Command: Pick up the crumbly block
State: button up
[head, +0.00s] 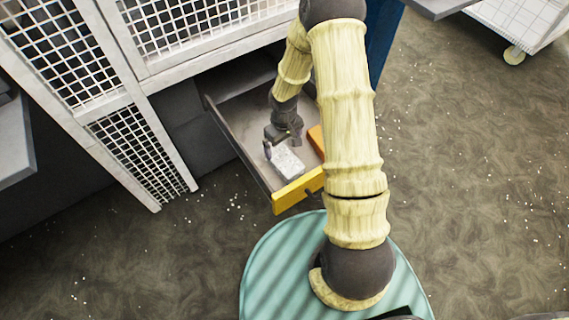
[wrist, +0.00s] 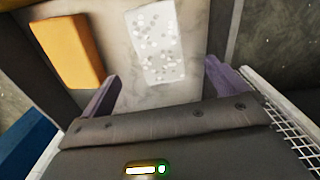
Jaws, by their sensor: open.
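The crumbly block is a white-grey speckled block (head: 287,163) lying in an open drawer, near its yellow front. In the wrist view the same block (wrist: 155,43) lies ahead of my gripper, roughly between the lines of the two fingers. My gripper (head: 280,148) is over the drawer, just behind the block in the head view. In the wrist view my gripper (wrist: 160,85) shows two purple fingers spread wide, with nothing held between them. Whether a finger touches the block cannot be told.
An orange block (wrist: 72,50) lies beside the speckled one, partly hidden by my arm in the head view (head: 316,141). The drawer (head: 240,139) has raised side walls and a yellow front (head: 297,191). A white mesh cabinet (head: 130,150) stands left.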

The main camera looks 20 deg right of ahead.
aim_at(284, 159)
notch_tip(284, 159, down, 5)
jog(key=shift+f+b, duration=0.1)
jog(key=shift+b, duration=0.2)
notch_tip(284, 159, down, 5)
jog(key=shift+d+f+b, duration=0.1)
jog(key=shift+d+b, duration=0.05)
jog(key=shift+b, duration=0.3)
dwell(0.4)
jog(key=c, duration=1.1)
